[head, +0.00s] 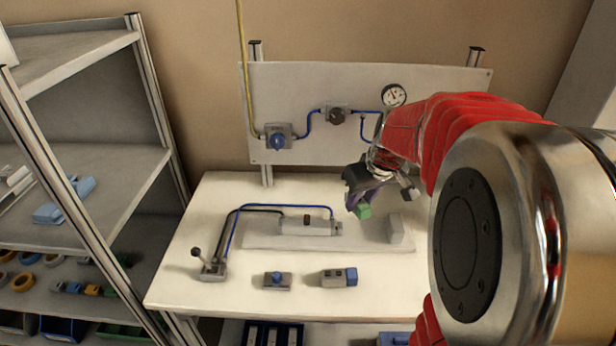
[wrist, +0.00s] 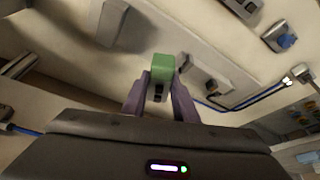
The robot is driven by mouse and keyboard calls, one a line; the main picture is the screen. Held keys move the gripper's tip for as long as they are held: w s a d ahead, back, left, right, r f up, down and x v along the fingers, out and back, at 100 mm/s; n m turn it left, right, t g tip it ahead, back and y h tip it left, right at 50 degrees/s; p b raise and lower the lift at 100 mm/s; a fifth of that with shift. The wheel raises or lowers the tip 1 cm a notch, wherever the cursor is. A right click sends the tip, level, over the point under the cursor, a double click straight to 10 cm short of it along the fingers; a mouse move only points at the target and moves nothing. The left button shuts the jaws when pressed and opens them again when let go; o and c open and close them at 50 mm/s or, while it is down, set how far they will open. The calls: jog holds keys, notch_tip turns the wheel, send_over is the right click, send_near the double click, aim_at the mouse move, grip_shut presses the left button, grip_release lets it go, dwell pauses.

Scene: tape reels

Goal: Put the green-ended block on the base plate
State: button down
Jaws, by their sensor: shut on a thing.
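The green-ended block (head: 364,211) is held in the jaws of my gripper (head: 358,196), its green end pointing down and outward in the head view. In the wrist view the block (wrist: 162,68) sits between the two purple fingers of my gripper (wrist: 159,92), with dark marks on its grey side. The gripper is shut on it, above the right part of the base plate (head: 262,241). The base plate is a flat pale slab on the table. The block looks raised above it; the exact height is hard to tell.
A grey cylinder (head: 305,225) with tubing lies on the plate, and a pale upright block (head: 396,229) stands at its right end. A lever valve (head: 212,268), a blue-button block (head: 277,280) and a blue-ended block (head: 340,277) stand in front. A panel (head: 300,85) stands behind.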

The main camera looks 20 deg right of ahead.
jog(key=w+a+f, duration=0.1)
jog(key=w+a, duration=0.3)
jog(key=w, duration=0.1)
jog(key=w+a+f, duration=0.2)
jog(key=w+a, duration=0.2)
jog(key=w, duration=0.1)
jog(key=w+a+f, duration=0.2)
jog(key=w+a, duration=0.3)
jog(key=w, duration=0.1)
jog(key=shift+a+f, duration=0.1)
jog(key=shift+f, duration=0.1)
jog(key=shift+s, duration=0.1)
